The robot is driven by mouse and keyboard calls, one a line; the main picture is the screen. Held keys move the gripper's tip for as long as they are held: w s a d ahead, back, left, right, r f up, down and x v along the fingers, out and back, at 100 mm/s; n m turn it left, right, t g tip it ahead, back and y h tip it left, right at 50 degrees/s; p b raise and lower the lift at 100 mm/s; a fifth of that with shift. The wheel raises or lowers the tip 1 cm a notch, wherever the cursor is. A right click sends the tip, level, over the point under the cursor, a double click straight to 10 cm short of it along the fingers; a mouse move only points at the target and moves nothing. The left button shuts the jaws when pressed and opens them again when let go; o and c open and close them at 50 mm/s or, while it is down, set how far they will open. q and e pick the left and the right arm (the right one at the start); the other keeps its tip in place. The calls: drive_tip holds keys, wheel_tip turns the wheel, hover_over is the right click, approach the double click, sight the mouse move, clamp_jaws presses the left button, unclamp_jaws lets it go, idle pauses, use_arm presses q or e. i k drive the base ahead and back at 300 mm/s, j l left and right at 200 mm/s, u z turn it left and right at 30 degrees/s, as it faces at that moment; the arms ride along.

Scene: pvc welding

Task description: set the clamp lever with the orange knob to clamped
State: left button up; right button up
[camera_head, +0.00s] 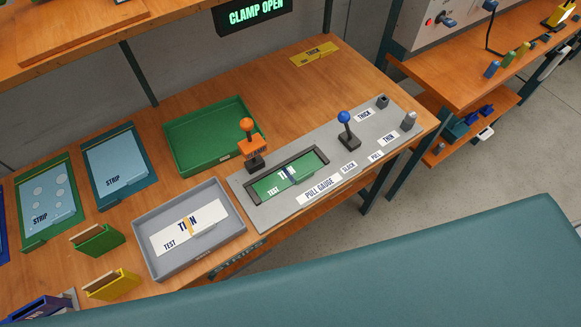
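The clamp lever with the orange knob (246,124) stands at the left end of the grey fixture plate (310,144). It is upright, with an orange label block below the knob and a dark base. Next to it a green test strip (292,177) lies in a dark frame on the plate. A sign (257,13) above the table reads CLAMP OPEN. Neither of my grippers is in view.
A blue-knob lever (344,117) stands farther right on the plate. A green tray (212,132) lies behind the orange lever. A grey tray (142,236) holds a white test sheet (172,238). A large teal surface (440,270) fills the lower right foreground.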

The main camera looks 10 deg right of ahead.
sight(252, 146)
drive_tip(key=l+u, duration=0.25)
drive_tip(key=l, duration=0.4)
drive_tip(key=k+l+u, duration=0.2)
drive_tip(key=l, duration=0.45)
drive_tip(key=l+u, duration=0.25)
drive_tip(key=l, duration=0.4)
